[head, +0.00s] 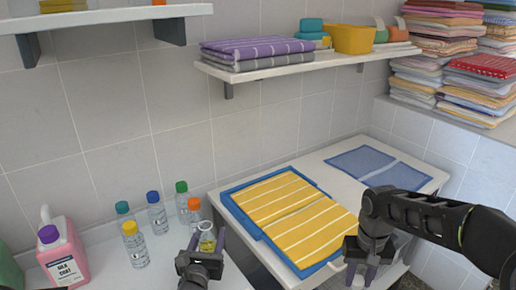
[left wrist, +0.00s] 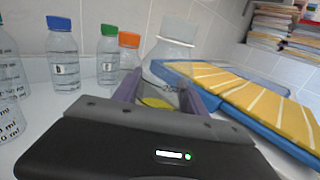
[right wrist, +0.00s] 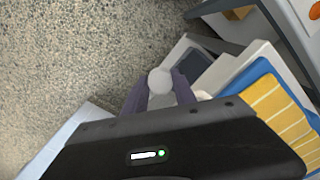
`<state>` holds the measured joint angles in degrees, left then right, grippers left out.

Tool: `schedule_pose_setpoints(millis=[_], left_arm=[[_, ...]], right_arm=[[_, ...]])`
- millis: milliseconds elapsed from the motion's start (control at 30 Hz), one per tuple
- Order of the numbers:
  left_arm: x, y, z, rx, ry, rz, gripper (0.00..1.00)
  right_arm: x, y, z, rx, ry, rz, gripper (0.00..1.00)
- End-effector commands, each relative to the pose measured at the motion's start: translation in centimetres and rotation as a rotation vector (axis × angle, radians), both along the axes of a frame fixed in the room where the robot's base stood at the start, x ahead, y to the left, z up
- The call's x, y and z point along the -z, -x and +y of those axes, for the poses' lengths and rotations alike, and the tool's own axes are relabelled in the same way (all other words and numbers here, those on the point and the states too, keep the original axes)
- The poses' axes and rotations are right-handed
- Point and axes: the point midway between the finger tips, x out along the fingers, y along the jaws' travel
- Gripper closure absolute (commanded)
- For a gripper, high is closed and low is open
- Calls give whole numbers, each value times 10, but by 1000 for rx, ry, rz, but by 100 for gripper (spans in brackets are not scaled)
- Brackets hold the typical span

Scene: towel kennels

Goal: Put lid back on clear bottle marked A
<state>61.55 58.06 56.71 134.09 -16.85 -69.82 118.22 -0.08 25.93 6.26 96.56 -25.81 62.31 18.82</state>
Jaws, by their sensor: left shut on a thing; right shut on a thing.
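My left gripper (head: 207,246) is shut around a clear bottle (head: 206,240) with something yellow low inside it. In the left wrist view this bottle (left wrist: 172,62) is upright between the fingers, with a pale, wide neck at the top. No letter can be read on it. My right gripper (head: 362,274) points down at the right, in front of the towel table and well apart from the bottle. In the right wrist view it is shut on a small round whitish lid (right wrist: 160,80), seen between its fingertips.
Bottles with blue (head: 156,212), green (head: 183,202), orange (head: 194,212), yellow (head: 135,244) and teal caps stand left of the held bottle. A pink jug (head: 64,252) is further left. Yellow striped towels (head: 290,212) lie on the right table. A shelf (head: 300,65) hangs above.

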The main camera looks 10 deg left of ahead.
Motion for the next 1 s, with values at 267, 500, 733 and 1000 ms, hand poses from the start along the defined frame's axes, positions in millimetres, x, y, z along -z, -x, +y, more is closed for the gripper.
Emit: schedule_pose_setpoints(millis=[267,500,733,1000], left_arm=[[-4,4,-6,29,0,-2,100],[-15,21,-30,137,0,-1,100],[-31,45,-64,293,0,0,100],[-50,73,-106,481,2,0,100]], right_arm=[[0,0,0,0,0,0,100],[0,0,0,1,0,0,100],[0,0,0,1,0,0,100],[0,0,0,1,0,0,100]])
